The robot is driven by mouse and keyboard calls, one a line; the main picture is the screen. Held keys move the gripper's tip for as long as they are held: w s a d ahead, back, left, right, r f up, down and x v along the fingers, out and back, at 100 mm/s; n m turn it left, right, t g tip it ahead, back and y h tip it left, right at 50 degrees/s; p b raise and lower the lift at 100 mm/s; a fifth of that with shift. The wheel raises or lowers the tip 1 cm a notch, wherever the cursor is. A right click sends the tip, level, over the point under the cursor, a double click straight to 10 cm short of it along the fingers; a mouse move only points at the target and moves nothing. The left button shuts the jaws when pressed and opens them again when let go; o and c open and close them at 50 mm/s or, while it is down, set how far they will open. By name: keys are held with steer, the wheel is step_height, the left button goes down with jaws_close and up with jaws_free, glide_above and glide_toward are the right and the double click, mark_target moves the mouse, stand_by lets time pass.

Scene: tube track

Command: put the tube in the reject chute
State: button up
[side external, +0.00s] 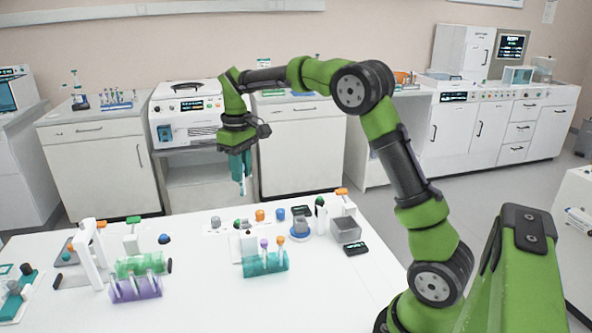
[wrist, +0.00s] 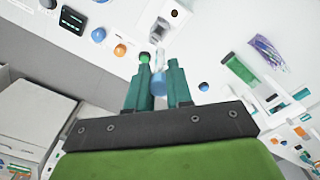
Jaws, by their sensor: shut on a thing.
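My gripper (side external: 241,178) is raised in the air above the far edge of the white table, fingers pointing down. In the wrist view its two teal fingers (wrist: 161,84) are closed on a tube with a blue cap (wrist: 158,84). The tube's clear end shows a little below the fingers in the side view (side external: 242,188); most of it is hidden by the fingers. A grey open-topped bin (side external: 346,231) stands at the table's right beside an orange-topped post. No label is readable, so I cannot tell whether it is the reject chute.
A teal rack (side external: 265,264) with capped tubes stands mid-table. Purple (side external: 136,288) and green (side external: 140,263) racks stand to its left, near a white arch (side external: 88,255). Several coloured knobs line the far edge. The table's front middle is clear.

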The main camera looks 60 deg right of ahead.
steer(key=shift+r, duration=0.95)
steer(key=s+d+m, duration=0.6)
steer(key=s+d, duration=1.2)
steer(key=s, duration=0.3)
step_height(320, 180, down, 15)
steer(key=shift+s+a, duration=0.15)
steer(key=shift+r, duration=0.1)
steer(key=shift+f, duration=1.5)
